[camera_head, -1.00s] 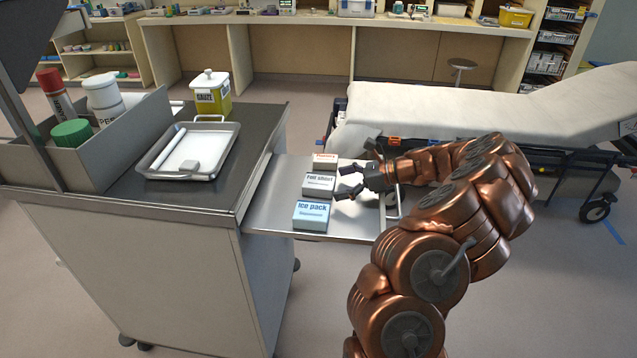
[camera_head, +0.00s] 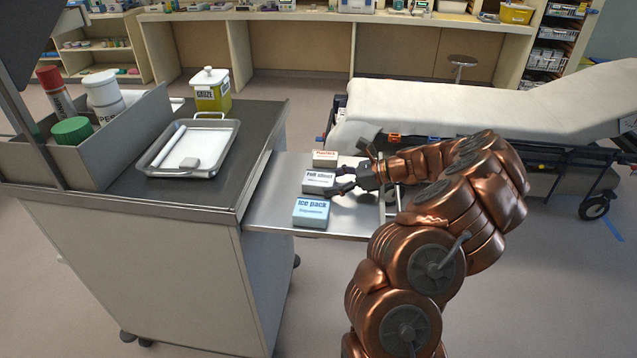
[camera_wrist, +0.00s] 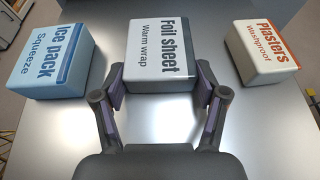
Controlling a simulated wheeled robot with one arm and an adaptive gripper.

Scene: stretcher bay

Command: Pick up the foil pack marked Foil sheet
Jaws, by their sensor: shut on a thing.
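The foil pack marked Foil sheet (camera_head: 318,181) is a small white and grey box on the steel side shelf (camera_head: 262,212), in the middle of a row of three. In the wrist view the pack (camera_wrist: 161,50) lies straight ahead, its label facing up. My gripper (camera_head: 350,171) reaches in from the right, low over the shelf. In the wrist view my gripper (camera_wrist: 161,82) has one finger at each side of the pack's near end, shut on it. The pack appears to rest on the shelf still. The finger contact faces are partly hidden.
The blue Ice pack box (camera_head: 311,212) sits on the near side and the orange-lettered Plasters box (camera_head: 325,158) on the far side, both close to my fingers. The cart top holds a tray (camera_head: 233,137) and a yellow bin (camera_head: 212,98). A stretcher (camera_head: 450,108) stands behind my arm.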

